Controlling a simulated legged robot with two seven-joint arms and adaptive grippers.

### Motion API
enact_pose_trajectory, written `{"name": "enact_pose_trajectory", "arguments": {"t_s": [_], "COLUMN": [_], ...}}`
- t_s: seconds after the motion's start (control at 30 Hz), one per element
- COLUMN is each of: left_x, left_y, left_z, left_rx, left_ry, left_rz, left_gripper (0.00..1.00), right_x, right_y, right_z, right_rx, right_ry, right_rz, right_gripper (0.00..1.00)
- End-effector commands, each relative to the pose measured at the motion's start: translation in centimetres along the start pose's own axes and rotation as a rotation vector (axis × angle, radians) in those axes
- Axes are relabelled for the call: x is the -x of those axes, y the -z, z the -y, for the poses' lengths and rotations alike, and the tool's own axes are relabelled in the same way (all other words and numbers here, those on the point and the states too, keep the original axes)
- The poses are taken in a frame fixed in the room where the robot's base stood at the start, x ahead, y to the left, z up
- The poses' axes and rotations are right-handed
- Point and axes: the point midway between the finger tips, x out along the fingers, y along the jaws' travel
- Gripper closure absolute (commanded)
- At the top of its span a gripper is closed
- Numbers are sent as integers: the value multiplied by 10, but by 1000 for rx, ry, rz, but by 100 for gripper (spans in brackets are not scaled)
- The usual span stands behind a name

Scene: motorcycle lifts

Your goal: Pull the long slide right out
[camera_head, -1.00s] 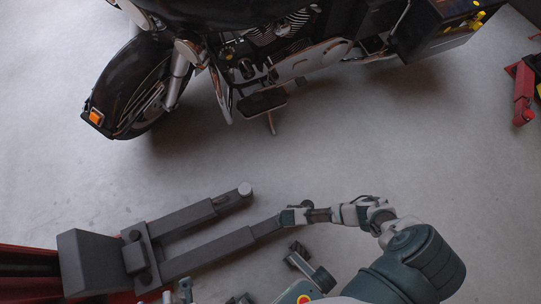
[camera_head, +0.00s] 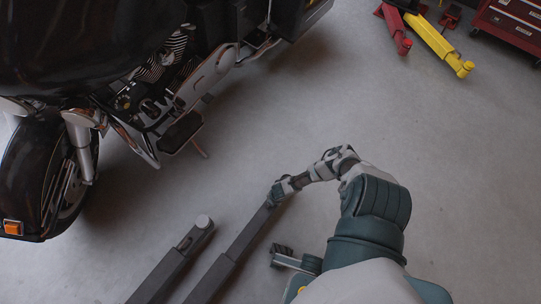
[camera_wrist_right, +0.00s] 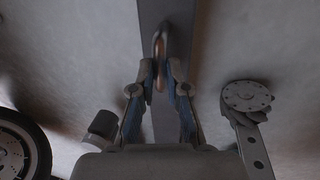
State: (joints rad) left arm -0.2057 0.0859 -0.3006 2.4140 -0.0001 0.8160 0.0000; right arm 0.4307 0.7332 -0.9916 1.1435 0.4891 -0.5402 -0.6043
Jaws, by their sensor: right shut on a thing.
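The long slide (camera_head: 252,232) is a dark grey bar running diagonally across the lower middle of the head view. It comes out of a thicker sleeve (camera_head: 208,285) that leaves the picture at the bottom. My right gripper (camera_head: 279,194) is at the slide's far end. In the right wrist view my right gripper (camera_wrist_right: 159,76) is shut on a brownish looped part (camera_wrist_right: 159,45) at that end, with the grey slide (camera_wrist_right: 166,15) in line with the fingers. The grip point itself is partly hidden by the fingertips. My left gripper is out of sight.
A second, shorter arm (camera_head: 175,262) with a round pad (camera_head: 204,222) lies parallel on the left. A black motorcycle (camera_head: 130,85) stands at upper left. Red (camera_head: 396,30) and yellow (camera_head: 440,42) lift arms are at upper right. The floor between is clear.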

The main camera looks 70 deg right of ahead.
Motion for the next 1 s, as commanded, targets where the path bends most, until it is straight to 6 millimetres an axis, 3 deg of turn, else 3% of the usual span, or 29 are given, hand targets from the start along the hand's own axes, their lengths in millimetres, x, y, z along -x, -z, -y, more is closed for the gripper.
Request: {"name": "enact_pose_trajectory", "arguments": {"t_s": [0.17,0.2,0.27,0.3,0.67,0.87,1.0], "left_x": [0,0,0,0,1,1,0], "left_y": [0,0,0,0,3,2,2], "left_z": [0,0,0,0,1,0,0], "left_rx": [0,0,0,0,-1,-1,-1], "left_ry": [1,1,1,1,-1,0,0], "left_rz": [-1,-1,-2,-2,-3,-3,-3], "left_gripper": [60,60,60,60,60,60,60], "right_x": [0,0,0,0,4,30,59], "right_y": [-8,-9,-8,-7,-4,-4,-5], "right_z": [0,0,0,0,0,0,0], "right_rx": [0,0,0,0,0,3,3], "right_ry": [1,1,1,1,0,0,1], "right_rz": [16,17,16,14,8,7,7], "right_gripper": [100,78,63,61,61,61,61]}}
